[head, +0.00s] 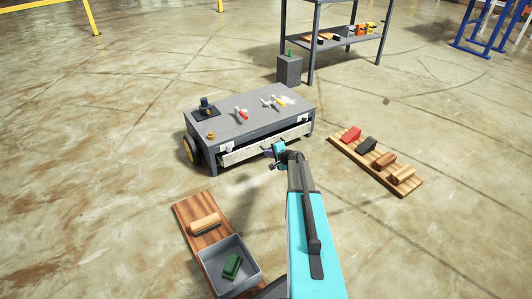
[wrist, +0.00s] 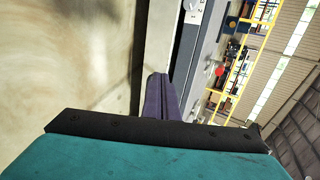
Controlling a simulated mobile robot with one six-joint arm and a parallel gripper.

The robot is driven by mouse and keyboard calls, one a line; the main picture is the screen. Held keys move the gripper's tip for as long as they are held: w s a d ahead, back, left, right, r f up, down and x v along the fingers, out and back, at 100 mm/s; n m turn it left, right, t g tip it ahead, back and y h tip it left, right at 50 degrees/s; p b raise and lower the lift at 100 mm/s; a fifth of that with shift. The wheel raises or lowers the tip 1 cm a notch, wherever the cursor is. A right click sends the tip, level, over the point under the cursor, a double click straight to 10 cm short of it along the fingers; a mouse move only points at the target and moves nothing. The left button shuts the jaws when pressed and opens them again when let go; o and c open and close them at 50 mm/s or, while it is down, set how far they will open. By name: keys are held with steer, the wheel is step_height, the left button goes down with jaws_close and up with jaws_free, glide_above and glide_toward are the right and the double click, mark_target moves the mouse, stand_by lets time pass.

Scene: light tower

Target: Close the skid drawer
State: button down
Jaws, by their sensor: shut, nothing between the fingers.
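The grey skid (head: 190,127) stands on the floor in the middle of the head view. Its long pale drawer front (head: 242,153) faces me, with a dark gap along its top, so it appears to stand slightly out. My gripper (head: 268,154) is at the middle of the drawer front. In the wrist view my fingers (wrist: 157,97) are shut together with nothing between them, beside the pale upright strip of the drawer front (wrist: 154,45). I cannot tell whether they touch it.
Valves with red and yellow handles (head: 240,113) sit on the skid top. A wooden board (head: 337,145) with several blocks lies to the right. Another board (head: 183,208) and a grey bin (head: 211,269) holding a green block lie front left. A shelf (head: 338,42) stands behind.

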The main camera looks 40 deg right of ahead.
steer(key=c, duration=1.9)
jaws_free()
steer(key=shift+a, duration=0.15)
steer(key=shift+c, duration=0.2)
steer(key=shift+o, duration=0.6)
steer(key=shift+a+r+p, duration=0.15)
steer(key=shift+a+p, duration=0.15)
steer(key=shift+p, duration=0.05)
steer(key=s+a+r+n+g+y+p, duration=0.25)
steer(key=s+a+p, duration=0.45)
steer(key=a, duration=0.5)
steer(key=s+a+r+n+g+y+p, duration=0.1)
steer(key=s+a+r+n+g+p, duration=0.25)
steer(key=a+p, duration=0.65)
steer(key=s+a+r+n+g+y+p, duration=0.3)
steer(key=s+a+p, duration=0.4)
steer(key=a, duration=0.6)
steer(key=s+a+r+n+g+h+p, duration=0.2)
steer(key=s+r+p, duration=0.5)
steer(key=s, duration=0.4)
steer(key=s+a+r+n+g+h+p, duration=0.2)
steer(key=s+a+r+n+g+p, duration=0.1)
steer(key=s+r+p, duration=0.5)
steer(key=s+a+r+n+g+h+p, duration=0.2)
steer(key=s+a+r+n+g+p, duration=0.1)
steer(key=s+r+p, duration=0.5)
steer(key=s+a+n+p, duration=0.1)
steer(key=s+p, duration=0.2)
steer(key=s, duration=0.3)
steer(key=shift+a+n, duration=0.3)
